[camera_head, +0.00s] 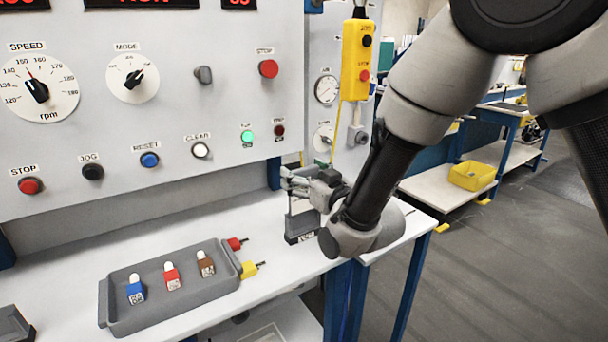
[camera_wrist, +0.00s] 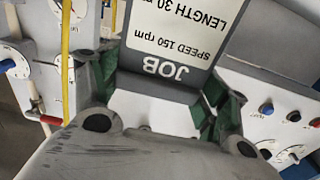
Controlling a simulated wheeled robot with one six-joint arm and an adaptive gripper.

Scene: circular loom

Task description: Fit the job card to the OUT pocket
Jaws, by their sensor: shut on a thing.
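The job card (camera_wrist: 185,30) shows large in the wrist view, upside down, with a grey border and a white face reading JOB, SPEED 150 rpm and LENGTH 30. My gripper (camera_wrist: 160,95) is shut on the card's near end, with green finger pads on either side. In the head view my gripper (camera_head: 297,183) is over the bench's right end, in front of the machine panel. Just below it is a small dark grey holder (camera_head: 296,230) with a white label too small to read. I cannot tell whether the card touches this holder, or which pocket is OUT.
A grey tray (camera_head: 118,318) with blue, red and brown tagged pieces lies on the white bench (camera_head: 60,280). Red (camera_head: 236,243) and yellow (camera_head: 250,269) pieces lie beside it. A yellow pendant (camera_head: 356,60) hangs behind my gripper. The bench's right edge is close to my arm.

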